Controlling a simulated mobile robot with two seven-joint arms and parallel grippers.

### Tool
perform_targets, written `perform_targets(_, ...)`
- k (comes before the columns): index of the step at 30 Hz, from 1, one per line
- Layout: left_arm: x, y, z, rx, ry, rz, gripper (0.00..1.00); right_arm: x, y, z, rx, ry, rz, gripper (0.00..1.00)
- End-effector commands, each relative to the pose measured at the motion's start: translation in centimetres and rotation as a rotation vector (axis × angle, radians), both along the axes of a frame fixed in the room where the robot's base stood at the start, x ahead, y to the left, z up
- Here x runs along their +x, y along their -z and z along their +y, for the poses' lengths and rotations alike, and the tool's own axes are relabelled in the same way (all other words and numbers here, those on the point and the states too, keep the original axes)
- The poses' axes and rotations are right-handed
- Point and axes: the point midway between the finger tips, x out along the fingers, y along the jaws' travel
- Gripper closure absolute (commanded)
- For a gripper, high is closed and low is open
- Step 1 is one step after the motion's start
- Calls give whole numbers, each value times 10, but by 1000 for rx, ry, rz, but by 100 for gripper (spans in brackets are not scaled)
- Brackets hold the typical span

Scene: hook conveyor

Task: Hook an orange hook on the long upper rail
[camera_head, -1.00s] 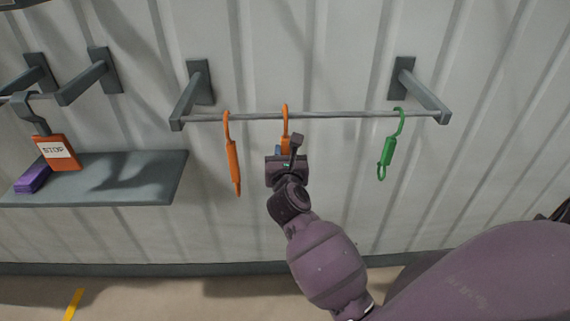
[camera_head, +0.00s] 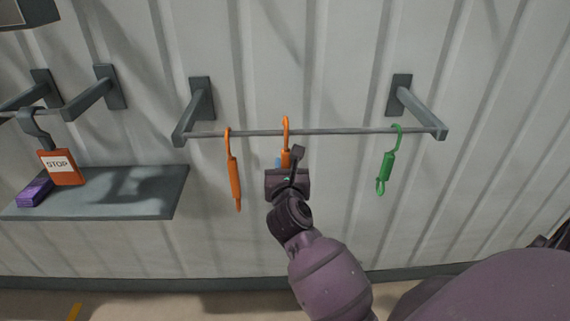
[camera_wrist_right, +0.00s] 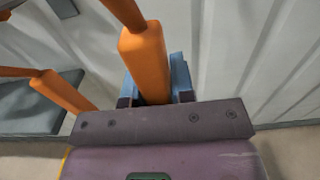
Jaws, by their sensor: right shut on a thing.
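The long upper rail (camera_head: 335,132) is a thin grey bar between two wall brackets. My right gripper (camera_head: 283,163) is below the rail's middle, shut on an orange hook (camera_head: 286,154). The hook is upright, and its curved top reaches slightly above the rail line; I cannot tell whether it rests on the rail. In the right wrist view its orange body (camera_wrist_right: 146,60) stands between the blue fingers (camera_wrist_right: 181,76). A second orange hook (camera_head: 235,180) hangs on the rail to the left. My left gripper is not in view.
A green hook (camera_head: 386,168) hangs near the rail's right end. At left, a grey shelf (camera_head: 120,200) carries a purple block (camera_head: 34,192); an orange STOP tag (camera_head: 70,176) hangs above it. The rail between the held hook and the green one is free.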

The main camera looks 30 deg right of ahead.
Motion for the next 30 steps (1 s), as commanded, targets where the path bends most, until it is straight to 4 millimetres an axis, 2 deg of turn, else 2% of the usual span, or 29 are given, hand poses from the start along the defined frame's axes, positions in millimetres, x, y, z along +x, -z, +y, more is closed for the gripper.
perform_targets(12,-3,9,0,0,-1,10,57,-21,0,13,-1,0,1,100)
perform_targets(30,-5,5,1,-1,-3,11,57,-49,-1,30,0,0,0,100)
